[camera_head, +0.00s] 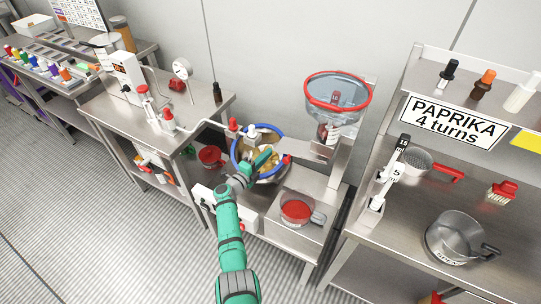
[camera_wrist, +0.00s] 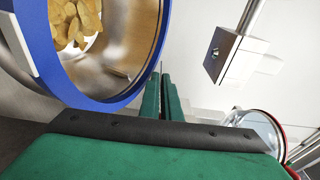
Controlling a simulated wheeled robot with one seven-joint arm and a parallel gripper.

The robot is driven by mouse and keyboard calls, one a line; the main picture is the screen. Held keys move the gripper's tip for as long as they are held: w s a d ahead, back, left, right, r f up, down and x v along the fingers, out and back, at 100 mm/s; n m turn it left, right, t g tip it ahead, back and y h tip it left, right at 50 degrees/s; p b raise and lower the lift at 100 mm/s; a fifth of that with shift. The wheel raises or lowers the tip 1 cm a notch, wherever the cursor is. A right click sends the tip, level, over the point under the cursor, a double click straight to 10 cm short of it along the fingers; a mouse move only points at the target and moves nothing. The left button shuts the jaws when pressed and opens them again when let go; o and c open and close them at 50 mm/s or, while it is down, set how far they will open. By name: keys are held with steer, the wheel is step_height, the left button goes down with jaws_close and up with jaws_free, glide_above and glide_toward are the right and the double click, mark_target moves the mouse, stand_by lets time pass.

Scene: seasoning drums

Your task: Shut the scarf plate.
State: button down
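No part in view can be told for certain as the scarf plate. The drum (camera_head: 236,155) has a blue rim and holds yellow-brown chips; its rim (camera_wrist: 122,103) fills the left of the wrist view. My green gripper (camera_head: 266,155) is in front of the drum mouth. In the wrist view its two fingers (camera_wrist: 161,85) lie close together beside the rim, with nothing clearly held; whether they touch the rim is unclear. A clear hopper (camera_head: 337,92) with a red rim stands right of the drum. A metal block on a rod (camera_wrist: 232,55) shows at upper right in the wrist view.
A shelf at the right bears a PAPRIKA 4 turns sign (camera_head: 452,124) and a steel pot (camera_head: 455,238). A bench with a gauge (camera_head: 182,69) is at the left. The striped floor is open at lower left.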

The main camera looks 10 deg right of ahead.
steer(key=shift+w+d+r, duration=0.3)
steer(key=shift+d+r, duration=0.5)
steer(key=shift+r, duration=0.05)
steer(key=a+f, duration=0.1)
steer(key=a, duration=1.2)
steer(key=shift+w+f, duration=0.3)
steer(key=shift+w, duration=0.15)
steer(key=shift+a, duration=0.15)
